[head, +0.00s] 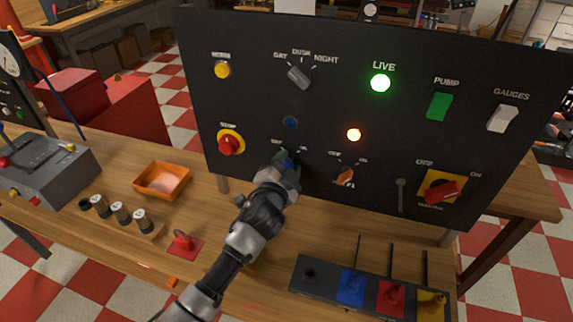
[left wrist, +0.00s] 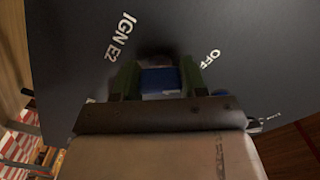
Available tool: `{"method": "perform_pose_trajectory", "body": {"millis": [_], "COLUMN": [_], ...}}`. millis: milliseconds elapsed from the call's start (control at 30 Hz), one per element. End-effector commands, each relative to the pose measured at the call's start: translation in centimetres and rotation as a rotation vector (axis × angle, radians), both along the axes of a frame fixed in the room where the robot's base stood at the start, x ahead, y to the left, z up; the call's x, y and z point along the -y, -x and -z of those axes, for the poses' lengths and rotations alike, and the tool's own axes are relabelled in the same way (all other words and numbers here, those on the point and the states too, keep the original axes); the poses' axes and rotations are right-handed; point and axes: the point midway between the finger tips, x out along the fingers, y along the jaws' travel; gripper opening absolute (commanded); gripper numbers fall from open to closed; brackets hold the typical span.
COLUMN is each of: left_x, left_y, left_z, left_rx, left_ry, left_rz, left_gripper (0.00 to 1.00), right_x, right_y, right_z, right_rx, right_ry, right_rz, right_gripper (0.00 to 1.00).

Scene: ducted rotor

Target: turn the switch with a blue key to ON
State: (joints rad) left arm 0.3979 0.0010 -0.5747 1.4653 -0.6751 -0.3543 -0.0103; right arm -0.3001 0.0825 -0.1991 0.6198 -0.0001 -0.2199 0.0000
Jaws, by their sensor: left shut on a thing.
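My left gripper (head: 284,163) is at the black panel's lower middle, below a round dark blue piece (head: 290,122). In the left wrist view my left gripper (left wrist: 157,80) has its two green-edged fingers on either side of a blue key (left wrist: 158,82) and is shut on it. The labels "IGN E2" and "OFF" show on the panel face beside the fingers, tilted in that view. The gripper hides most of the switch under the key, and the "ON" mark there is not readable. My right gripper is not in view.
The panel (head: 330,60) also carries a red stop button (head: 231,143), an orange key switch (head: 345,176) to the right, and a red rotary handle (head: 442,190). An orange tray (head: 162,180) and a dark rack (head: 370,289) stand on the wooden bench.

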Motion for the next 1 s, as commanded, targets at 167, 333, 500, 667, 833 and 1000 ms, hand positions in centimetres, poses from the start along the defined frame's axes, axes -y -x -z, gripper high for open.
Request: {"method": "perform_pose_trajectory", "body": {"millis": [167,333,500,667,833,1000], "left_x": [0.0,0.0,0.0,0.0,0.0,0.0], "left_y": [0.0,0.0,0.0,0.0,0.0,0.0], "left_z": [0.0,0.0,0.0,0.0,0.0,0.0], "left_rx": [0.003,0.019,0.052,0.095,0.145,0.195], "left_ry": [-0.011,-0.062,-0.161,-0.294,-0.449,-0.604], "left_rz": [0.001,0.001,0.001,0.001,0.0,0.0], "left_gripper": [0.19,0.19,0.19,0.19,0.19,0.19], "right_x": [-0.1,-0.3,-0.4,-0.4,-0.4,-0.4], "right_y": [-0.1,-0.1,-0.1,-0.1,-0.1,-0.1], "right_z": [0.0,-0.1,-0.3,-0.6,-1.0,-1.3], "right_rx": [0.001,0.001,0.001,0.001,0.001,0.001], "right_ry": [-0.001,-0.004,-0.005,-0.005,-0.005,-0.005], "right_rz": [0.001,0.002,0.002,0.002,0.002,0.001], "right_gripper": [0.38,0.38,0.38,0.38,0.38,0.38]}}
